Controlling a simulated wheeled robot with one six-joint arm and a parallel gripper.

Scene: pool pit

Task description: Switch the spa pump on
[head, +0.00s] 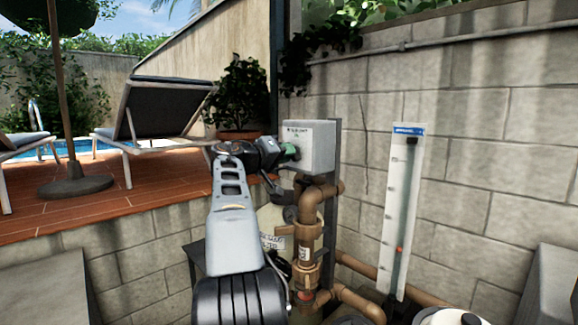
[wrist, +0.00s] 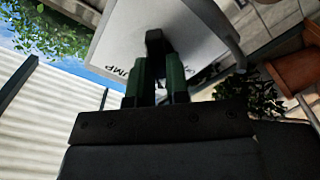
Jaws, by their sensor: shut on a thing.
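The spa pump's switch box (head: 312,147) is a pale grey box on a post, with a small printed label on its front. In the wrist view its face (wrist: 110,45) shows tilted, with the word "PUMP" partly visible. My gripper (head: 290,153) is at the left side of the box's front in the head view. In the wrist view its green fingers (wrist: 160,80) are shut on a dark switch handle (wrist: 154,37) that stands out from the box face. The fingers hide part of the handle and lettering. I cannot tell whether the switch is on or off.
Brown pipes (head: 308,205) and a cream tank (head: 272,222) stand below the box. A white gauge panel (head: 401,200) leans against the block wall (head: 460,140) at right. A tiled deck (head: 100,200) with loungers lies at left, and a potted plant (head: 240,95) stands behind the box.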

